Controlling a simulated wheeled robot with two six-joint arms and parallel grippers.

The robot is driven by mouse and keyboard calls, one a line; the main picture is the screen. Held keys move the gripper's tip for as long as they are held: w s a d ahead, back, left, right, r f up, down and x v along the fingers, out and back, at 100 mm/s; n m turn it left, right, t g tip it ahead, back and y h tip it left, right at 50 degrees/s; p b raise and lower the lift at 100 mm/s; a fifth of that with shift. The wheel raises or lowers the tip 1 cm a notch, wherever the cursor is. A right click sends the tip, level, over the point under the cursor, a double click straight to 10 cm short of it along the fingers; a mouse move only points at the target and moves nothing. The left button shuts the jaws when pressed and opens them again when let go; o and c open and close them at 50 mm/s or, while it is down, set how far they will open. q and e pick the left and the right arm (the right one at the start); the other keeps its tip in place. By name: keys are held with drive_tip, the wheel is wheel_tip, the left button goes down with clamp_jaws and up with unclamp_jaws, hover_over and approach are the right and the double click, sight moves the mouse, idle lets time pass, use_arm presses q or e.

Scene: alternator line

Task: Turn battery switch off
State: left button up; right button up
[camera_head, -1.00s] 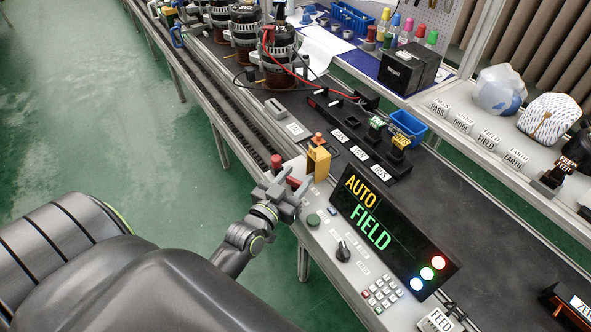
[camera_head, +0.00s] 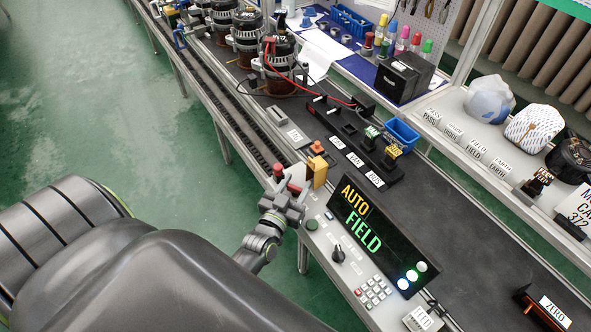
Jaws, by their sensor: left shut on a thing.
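The battery switch appears to be the red-handled part (camera_head: 278,169) at the near edge of the bench, beside a pale block and a yellow block (camera_head: 318,171). My left gripper (camera_head: 284,196) is at this red part, with its jaws shut on it. The fingers and wrist hide the lower part of the switch, so I cannot tell its exact angle. My right gripper is not in view.
A control panel with a display (camera_head: 362,232) reading AUTO and FIELD, a black knob (camera_head: 338,254) and a keypad (camera_head: 373,292) lies just right of the gripper. Alternators (camera_head: 279,62) with red and black leads stand farther back.

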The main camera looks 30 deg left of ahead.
use_arm(q)
drive_tip(key=o, duration=1)
drive_tip(key=shift+s, duration=0.1)
